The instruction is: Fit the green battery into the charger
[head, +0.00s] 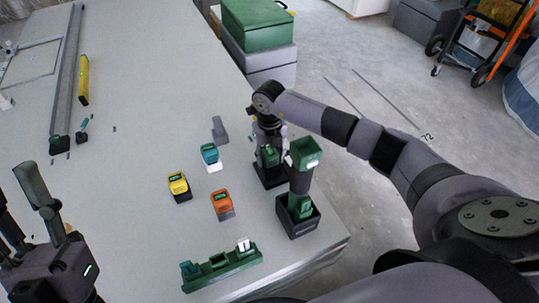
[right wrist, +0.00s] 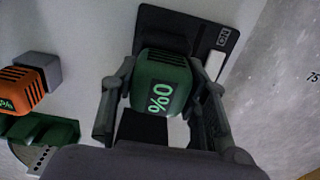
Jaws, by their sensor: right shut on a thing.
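The green battery (head: 268,156) is between the fingers of my right gripper (head: 267,147) at the table's right side. In the right wrist view the green battery (right wrist: 160,85) shows a "0%" display, and a finger of my right gripper (right wrist: 158,100) presses each side. The black charger (head: 270,178) is directly below it; in the right wrist view the charger (right wrist: 215,38) spreads behind the battery. I cannot tell whether the battery is seated or just above it. My left gripper (head: 22,205) is open and empty at the left.
A drill (head: 300,183) stands upside down in a black box (head: 298,222), close beside the charger. Blue (head: 210,154), yellow (head: 179,184) and orange (head: 221,202) batteries stand to the left. A green rack (head: 222,268) lies in front.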

